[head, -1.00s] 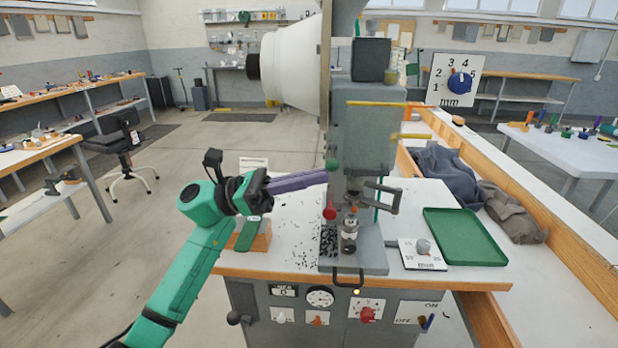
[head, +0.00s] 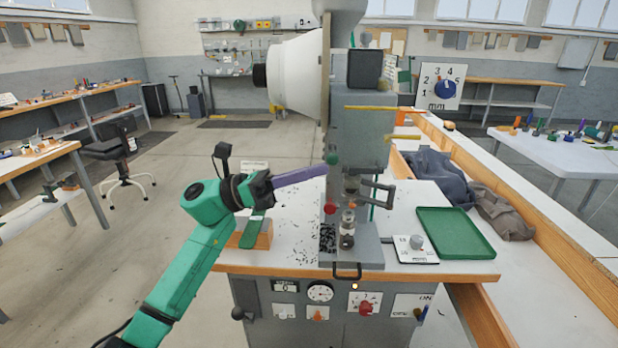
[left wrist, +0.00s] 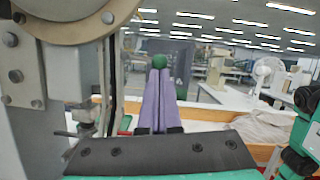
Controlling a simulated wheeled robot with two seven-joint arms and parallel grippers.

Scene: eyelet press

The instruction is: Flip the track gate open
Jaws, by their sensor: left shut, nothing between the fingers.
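The grey eyelet press (head: 358,130) stands on the white bench. A green ball knob (head: 332,158) is on the left of its column, above a red knob (head: 330,208). I cannot tell for sure which part is the track gate. My left gripper (head: 325,170) has long purple fingers, shut with nothing between them. They reach in from the left, tips just below the green knob. In the left wrist view the shut fingers (left wrist: 158,100) point straight at the green knob (left wrist: 152,60); whether they touch it is unclear. My right gripper is out of view.
Small dark bits lie scattered on the bench. A grey bracket (head: 388,192) juts from the press's right. A dial plate (head: 416,250) and an empty green tray (head: 455,232) sit further right.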

